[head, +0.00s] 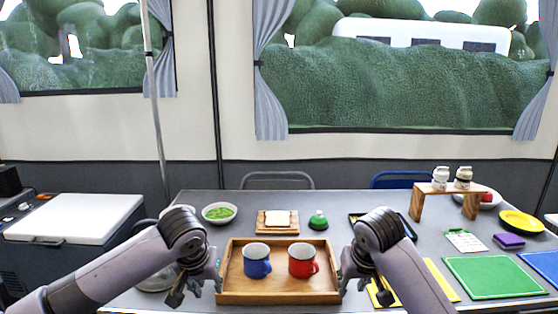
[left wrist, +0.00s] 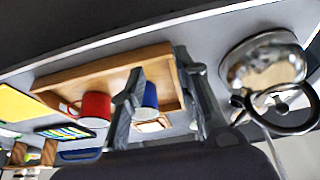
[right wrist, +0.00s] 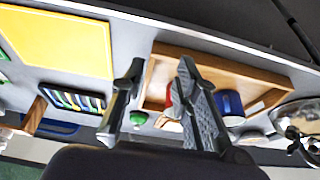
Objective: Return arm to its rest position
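My left gripper (head: 196,288) is beside the left end of the wooden tray (head: 280,297). In the left wrist view its two fingers (left wrist: 160,85) stand apart, with the tray behind the gap. My right gripper (head: 364,286) is beside the tray's right end. In the right wrist view its fingers (right wrist: 160,90) are also apart. Both look empty; whether a finger touches the tray I cannot tell. A blue mug (head: 257,262) and a red mug (head: 302,261) stand upright in the tray. Both arms reach in over the table's front edge.
A metal kettle (left wrist: 262,65) stands left of the tray, partly hidden by my left arm in the head view. Behind the tray are a bread board (head: 277,229), a green-topped item (head: 318,220) and a bowl (head: 220,213). Yellow, green and blue boards lie right.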

